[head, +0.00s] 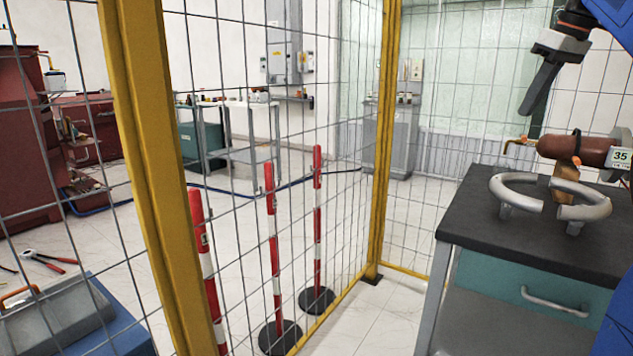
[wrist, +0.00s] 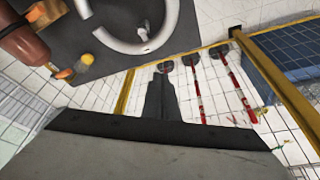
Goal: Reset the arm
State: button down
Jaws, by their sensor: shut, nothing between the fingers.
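My gripper (head: 530,102) is at the upper right of the head view, its dark fingers together, pointing down and to the left. It is above the dark-topped bench (head: 470,216) and touches nothing there. In the wrist view the shut fingers (wrist: 161,82) stick up from the wide grey body of the gripper, with nothing between them. Part of my arm is cut off at the head view's top right edge.
On the bench lie a split grey metal ring (head: 517,196) and a red-brown cylinder (head: 575,150) labelled 35. A yellow-framed wire fence (head: 380,130) stands left of the bench. Red-and-white posts (head: 273,250) stand behind the mesh. Open air surrounds the fingers.

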jog(key=s+a+f+m+h, duration=0.1)
jog(key=s+a+f+m, duration=0.2)
jog(key=s+a+f, duration=1.25)
jog(key=s+f, duration=0.4)
jog(key=f, duration=0.4)
jog(key=s+a+f+m, duration=0.1)
jog(key=s+f, duration=0.4)
jog(key=f, duration=0.4)
jog(key=s+a+f+m+t, duration=0.1)
jog(key=s+f, duration=0.4)
jog(key=f, duration=0.4)
jog(key=shift+s+a+h, duration=0.35)
jog(key=shift+a+h, duration=0.05)
